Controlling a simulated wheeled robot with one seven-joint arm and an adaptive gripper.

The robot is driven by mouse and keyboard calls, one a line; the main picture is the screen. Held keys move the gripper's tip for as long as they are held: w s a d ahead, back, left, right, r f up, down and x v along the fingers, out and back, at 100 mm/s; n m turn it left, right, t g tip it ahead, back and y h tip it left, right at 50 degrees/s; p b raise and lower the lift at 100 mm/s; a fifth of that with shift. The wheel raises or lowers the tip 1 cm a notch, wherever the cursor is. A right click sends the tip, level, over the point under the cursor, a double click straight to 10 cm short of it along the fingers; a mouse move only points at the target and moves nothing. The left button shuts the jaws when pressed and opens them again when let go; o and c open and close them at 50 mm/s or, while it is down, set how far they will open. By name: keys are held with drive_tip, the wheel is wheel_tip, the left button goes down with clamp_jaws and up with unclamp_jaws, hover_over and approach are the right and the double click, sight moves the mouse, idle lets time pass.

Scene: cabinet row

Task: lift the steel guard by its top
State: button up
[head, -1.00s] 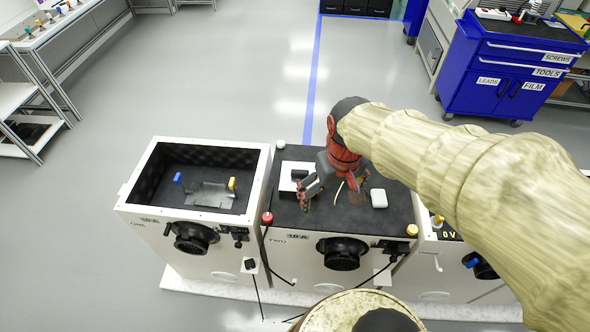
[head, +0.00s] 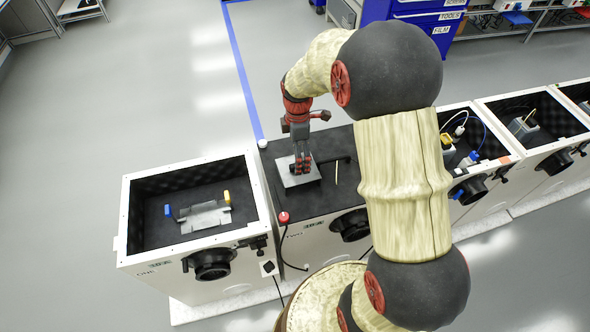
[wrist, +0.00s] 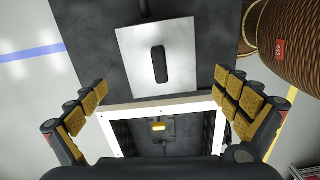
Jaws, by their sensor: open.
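A bent grey steel piece (head: 205,217), which looks like the guard, is in the open box of cabinet ONE, between a blue piece (head: 168,211) and a yellow piece (head: 227,197). My gripper (head: 302,168) is over cabinet TWO, to the right of that box and apart from the steel piece. In the wrist view my gripper (wrist: 163,103) is open and empty, its fingers wide apart. A flat grey plate (wrist: 131,68) with a black handle (wrist: 158,64) lies ahead of the fingers; I cannot tell the gap. The box's yellow piece (wrist: 158,127) also shows there.
Cabinet ONE has a white rim (head: 124,215) around its dark padded inside. Cabinet TWO has a dark top (head: 328,196) with a red button (head: 284,217) at its front corner. More open boxes (head: 530,105) stand to the right.

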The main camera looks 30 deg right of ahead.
drive_tip(key=shift+n, duration=0.6)
drive_tip(key=shift+f, duration=0.35)
drive_tip(key=shift+d+f+b, duration=0.1)
drive_tip(key=shift+f+b, duration=1.2)
drive_tip(key=shift+f, duration=2.25)
drive_tip(key=shift+c, duration=0.3)
drive_tip(key=c, duration=0.9)
